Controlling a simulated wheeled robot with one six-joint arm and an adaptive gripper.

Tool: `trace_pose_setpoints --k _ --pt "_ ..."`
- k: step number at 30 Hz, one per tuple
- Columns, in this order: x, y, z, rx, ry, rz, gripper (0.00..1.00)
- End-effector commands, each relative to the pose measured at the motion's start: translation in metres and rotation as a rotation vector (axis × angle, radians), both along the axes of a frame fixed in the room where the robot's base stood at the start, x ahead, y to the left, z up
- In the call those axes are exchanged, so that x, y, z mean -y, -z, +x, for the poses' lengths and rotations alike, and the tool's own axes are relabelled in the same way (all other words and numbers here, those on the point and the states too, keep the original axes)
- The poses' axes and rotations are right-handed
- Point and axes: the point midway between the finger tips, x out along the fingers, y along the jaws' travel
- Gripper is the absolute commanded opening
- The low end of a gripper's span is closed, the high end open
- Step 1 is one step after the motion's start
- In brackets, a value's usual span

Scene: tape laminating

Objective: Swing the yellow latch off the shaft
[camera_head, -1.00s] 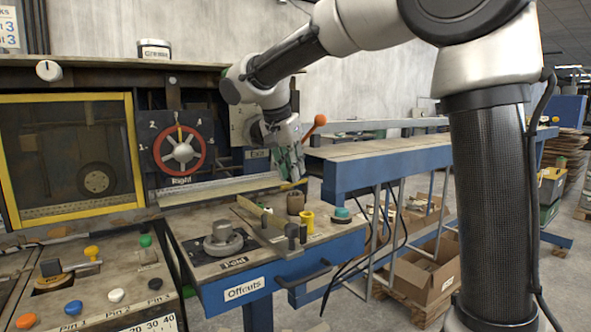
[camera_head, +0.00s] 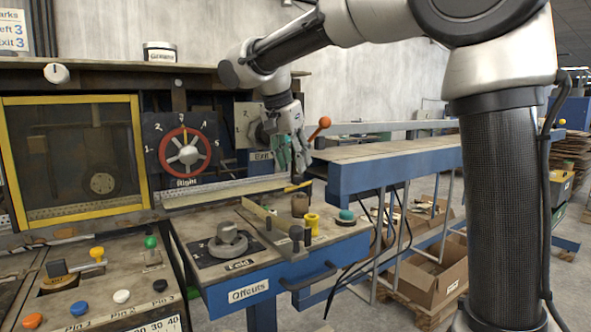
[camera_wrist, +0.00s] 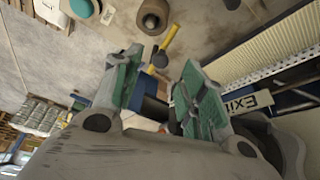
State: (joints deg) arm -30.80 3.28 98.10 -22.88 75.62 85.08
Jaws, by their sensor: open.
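The yellow latch (camera_head: 298,187) is a thin yellow bar at the back right of the bench top, just below my gripper (camera_head: 292,163). In the wrist view the latch (camera_wrist: 171,36) shows beyond my fingertips (camera_wrist: 160,64), with a dark round end (camera_wrist: 160,58) in line with the gap between them. My gripper is open and empty, its green-padded fingers pointing down. I see no contact with the latch. I cannot clearly make out the shaft or how the latch sits on it.
A brown spool (camera_head: 299,205), a yellow cup (camera_head: 312,222) and a teal knob (camera_head: 345,215) stand near the latch. An orange-balled lever (camera_head: 323,123) rises close to the right of my gripper. The blue exit conveyor (camera_head: 390,170) lies to the right. A long rail (camera_head: 230,190) runs left.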

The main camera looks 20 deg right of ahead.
Motion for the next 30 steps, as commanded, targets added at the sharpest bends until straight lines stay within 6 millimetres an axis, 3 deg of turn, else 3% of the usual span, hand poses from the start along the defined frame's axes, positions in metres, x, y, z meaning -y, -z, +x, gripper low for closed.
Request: trace_pose_setpoints --k 3,9,15,22,23,26,30 --pt "-0.009 -0.027 -0.007 0.004 -0.002 0.004 0.42" --pt "-0.02 -0.062 -0.016 0.002 -0.002 0.001 0.42" --pt "-0.024 -0.076 -0.021 0.0 -0.001 0.0 0.42" --pt "-0.024 -0.077 -0.021 0.0 -0.001 0.0 0.42" --pt "-0.024 -0.077 -0.021 0.0 -0.001 0.0 0.4" --pt "-0.02 -0.078 -0.02 0.001 0.008 -0.001 0.22" --pt "0.011 -0.089 -0.024 0.022 0.064 0.014 0.0"
